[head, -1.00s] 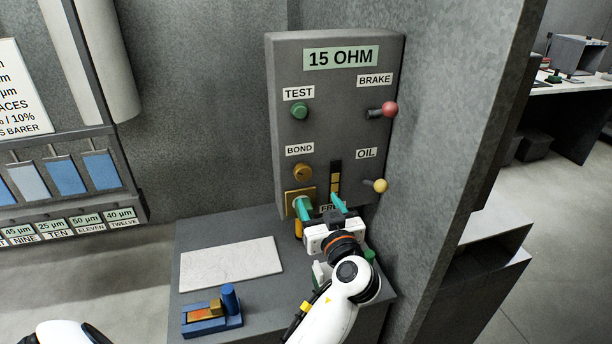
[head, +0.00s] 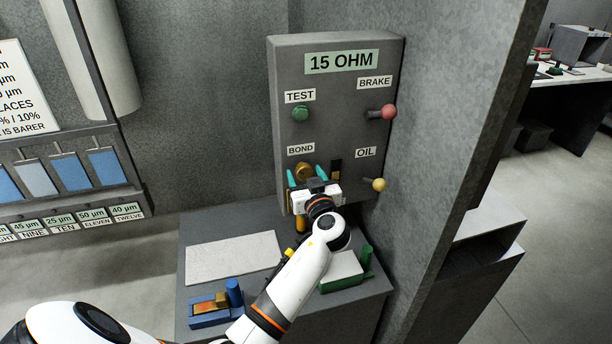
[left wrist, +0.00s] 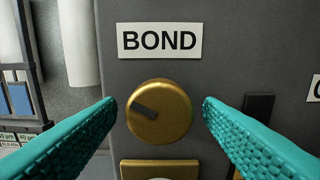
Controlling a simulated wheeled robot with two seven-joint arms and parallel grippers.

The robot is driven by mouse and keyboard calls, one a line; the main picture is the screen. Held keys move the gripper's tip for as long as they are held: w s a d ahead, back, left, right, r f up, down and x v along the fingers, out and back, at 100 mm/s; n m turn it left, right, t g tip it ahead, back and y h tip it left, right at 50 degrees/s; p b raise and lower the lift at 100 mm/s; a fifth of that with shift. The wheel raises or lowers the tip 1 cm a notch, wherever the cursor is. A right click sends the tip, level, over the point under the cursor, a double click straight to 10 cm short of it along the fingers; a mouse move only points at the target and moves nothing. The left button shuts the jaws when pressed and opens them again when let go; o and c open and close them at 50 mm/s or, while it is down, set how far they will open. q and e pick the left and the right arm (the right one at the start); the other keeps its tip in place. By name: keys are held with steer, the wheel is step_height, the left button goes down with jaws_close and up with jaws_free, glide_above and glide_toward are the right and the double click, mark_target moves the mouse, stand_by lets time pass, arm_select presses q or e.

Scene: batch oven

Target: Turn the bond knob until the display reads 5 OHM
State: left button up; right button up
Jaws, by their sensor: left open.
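The bond knob (head: 303,170) is a round brass knob under the BOND label (head: 300,150) on the grey panel. In the left wrist view the knob (left wrist: 158,112) sits between the fingers, its dark pointer aimed left and slightly up. The display (head: 341,62) reads 15 OHM. My left gripper (head: 305,176) is open in front of the knob, one teal finger on each side. In the left wrist view the left gripper (left wrist: 160,110) shows a gap between each fingertip and the knob. My right gripper is not in view.
The panel also carries a green TEST button (head: 301,114), a red BRAKE lever (head: 388,112) and a yellow OIL lever (head: 379,185). Below are a white plate (head: 232,257), a blue fixture (head: 215,308) and a green fixture (head: 366,262) on the bench. A wall stands close on the right.

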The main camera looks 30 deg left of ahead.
arm_select(q)
steer(key=c, duration=1)
steer(key=shift+o, duration=0.2)
steer(key=shift+m, duration=0.3)
steer(key=shift+f+m+b, duration=0.1)
steer(key=shift+m+b, duration=0.4)
steer(key=shift+b, duration=0.05)
steer(key=shift+m+b, duration=0.3)
steer(key=shift+m, duration=1.5)
steer(key=shift+s+m, duration=0.1)
steer(key=shift+m, duration=1.1)
